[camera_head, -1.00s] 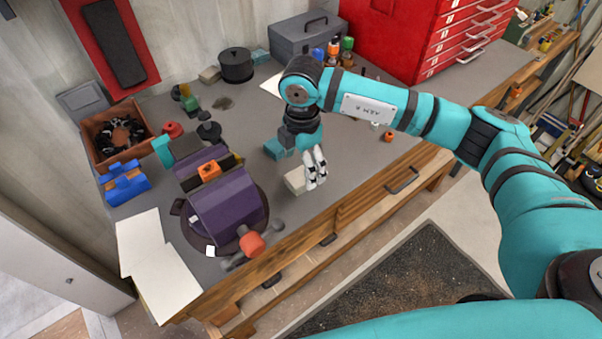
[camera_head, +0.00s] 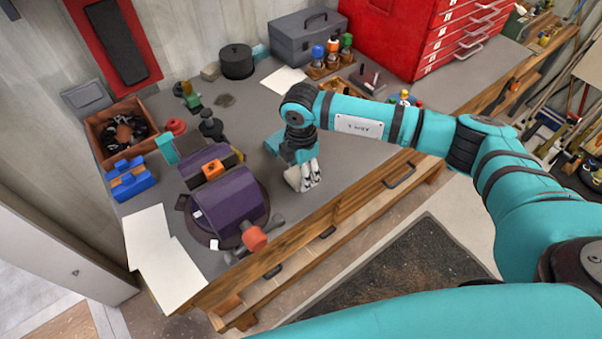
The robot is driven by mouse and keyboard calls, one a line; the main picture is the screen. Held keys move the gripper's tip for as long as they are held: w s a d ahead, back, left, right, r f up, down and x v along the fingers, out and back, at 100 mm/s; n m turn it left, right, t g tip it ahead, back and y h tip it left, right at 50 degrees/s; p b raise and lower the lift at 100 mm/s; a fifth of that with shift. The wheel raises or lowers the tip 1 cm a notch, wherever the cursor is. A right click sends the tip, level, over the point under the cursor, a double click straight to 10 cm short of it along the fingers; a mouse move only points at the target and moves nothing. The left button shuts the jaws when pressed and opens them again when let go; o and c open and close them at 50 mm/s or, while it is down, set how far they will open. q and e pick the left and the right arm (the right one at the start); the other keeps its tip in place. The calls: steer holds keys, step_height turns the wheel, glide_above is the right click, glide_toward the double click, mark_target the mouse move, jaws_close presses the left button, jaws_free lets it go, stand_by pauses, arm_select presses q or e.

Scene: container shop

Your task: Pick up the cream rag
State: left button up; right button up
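The cream rag (camera_head: 292,178) is a small pale block-like bundle on the grey workbench top, near the front edge at the middle of the view. My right gripper (camera_head: 311,184) points down at the rag's right side, and its pale fingers cover part of it. The fingers look close together. I cannot tell whether they touch the rag or have it between them. My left gripper is not in view.
A purple vise (camera_head: 228,207) with a red-orange knob stands left of the rag. White papers (camera_head: 165,260) lie front left. A red drawer cabinet (camera_head: 400,35) stands at the back. Bare bench lies right of my gripper.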

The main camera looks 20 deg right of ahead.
steer(key=c, duration=0.5)
steer(key=shift+o, duration=0.2)
steer(key=shift+r, duration=0.15)
steer(key=shift+w+r, duration=0.1)
steer(key=shift+r, duration=0.2)
step_height(320, 180, up, 9)
steer(key=b, duration=0.3)
steer(key=shift+r, duration=0.1)
steer(key=o, duration=0.4)
steer(key=c, duration=0.4)
